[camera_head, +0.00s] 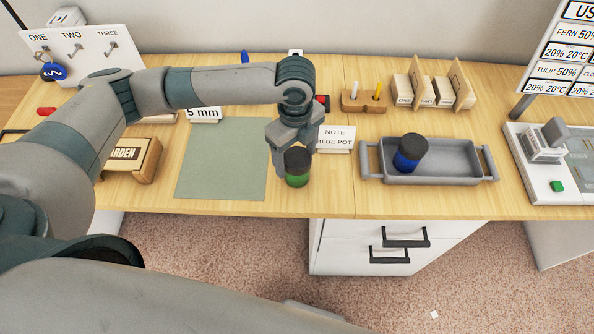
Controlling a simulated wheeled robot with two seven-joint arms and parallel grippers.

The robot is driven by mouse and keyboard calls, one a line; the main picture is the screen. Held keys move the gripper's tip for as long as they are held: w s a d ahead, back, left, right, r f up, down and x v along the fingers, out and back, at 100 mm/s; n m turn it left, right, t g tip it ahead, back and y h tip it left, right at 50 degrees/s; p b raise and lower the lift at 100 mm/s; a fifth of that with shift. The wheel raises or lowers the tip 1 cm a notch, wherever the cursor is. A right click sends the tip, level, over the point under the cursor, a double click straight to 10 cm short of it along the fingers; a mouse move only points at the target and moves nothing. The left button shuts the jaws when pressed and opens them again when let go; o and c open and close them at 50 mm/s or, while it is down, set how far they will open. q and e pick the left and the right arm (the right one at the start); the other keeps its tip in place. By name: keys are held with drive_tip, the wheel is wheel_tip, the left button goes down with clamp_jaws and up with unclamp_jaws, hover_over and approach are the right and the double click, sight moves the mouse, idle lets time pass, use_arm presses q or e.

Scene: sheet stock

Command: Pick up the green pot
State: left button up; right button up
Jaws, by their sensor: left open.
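The green pot (297,178) has a dark lid and stands upright on the wooden table near its front edge, just right of a grey-green mat (222,165). My left gripper (287,158) points down at the pot, open, with its fingers close beside and behind the lid. I cannot tell whether the fingers touch the pot. My left arm comes in from the left and hides part of the table. My right gripper is not in view.
A blue pot (407,158) with a dark lid stands in a grey tray (459,179) to the right. A note card (336,138) reading "BLUE POT" stands just behind the green pot. A wooden box (134,160) is at left. White drawers (345,232) are below.

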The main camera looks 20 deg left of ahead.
use_arm(q)
drive_tip(key=shift+f+p, duration=0.45)
drive_tip(key=shift+f, duration=2.35)
drive_tip(key=shift+c, duration=0.4)
drive_tip(key=c, duration=1)
